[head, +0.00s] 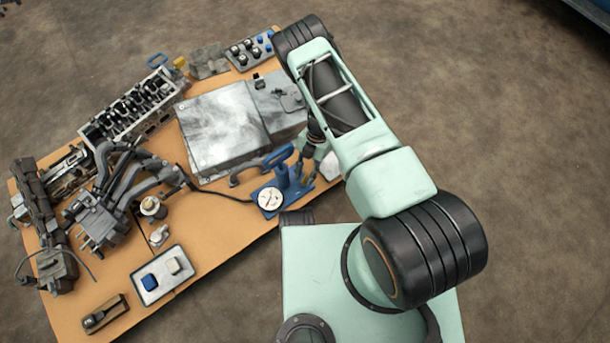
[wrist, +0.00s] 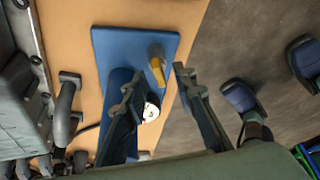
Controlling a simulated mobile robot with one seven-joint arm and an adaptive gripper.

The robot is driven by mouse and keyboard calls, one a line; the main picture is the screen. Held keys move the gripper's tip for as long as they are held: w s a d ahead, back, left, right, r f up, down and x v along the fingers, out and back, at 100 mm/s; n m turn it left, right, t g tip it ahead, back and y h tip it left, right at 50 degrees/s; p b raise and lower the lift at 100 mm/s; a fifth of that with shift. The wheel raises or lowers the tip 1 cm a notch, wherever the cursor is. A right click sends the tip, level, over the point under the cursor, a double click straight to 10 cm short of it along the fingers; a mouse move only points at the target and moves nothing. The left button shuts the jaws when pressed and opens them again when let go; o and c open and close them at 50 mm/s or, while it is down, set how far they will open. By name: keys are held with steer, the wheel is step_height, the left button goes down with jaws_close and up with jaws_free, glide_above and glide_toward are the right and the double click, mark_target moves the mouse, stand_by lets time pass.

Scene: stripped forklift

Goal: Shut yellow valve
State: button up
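The yellow valve (wrist: 157,68) is a short yellow lever with a grey-brown end, standing over a blue plate (wrist: 110,45) in the wrist view. In the head view I cannot make the lever out; the blue fixture (head: 290,180) with a round white gauge (head: 270,199) stands at the table's front edge, beside my gripper (head: 309,165). In the wrist view my gripper (wrist: 156,80) is open, its two dark fingers apart, with the lever near the gap between their tips. Contact with the lever cannot be told. The left finger hides part of the blue fixture and of a white round face (wrist: 151,111).
A large grey metal box (head: 222,125) stands behind the fixture. An engine block (head: 130,105) and dark linkage parts (head: 110,205) fill the table's left side. A tray (head: 163,275) with small blocks lies at the front left.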

jaws_close()
stand_by(0.3)
steer(key=m+t+y, duration=0.1)
steer(key=m, duration=0.3)
steer(key=shift+s+m, duration=0.1)
steer(key=shift+m, duration=0.3)
jaws_free()
steer(key=shift+d, duration=0.1)
steer(key=v, duration=1.2)
steer(key=shift+s, duration=0.2)
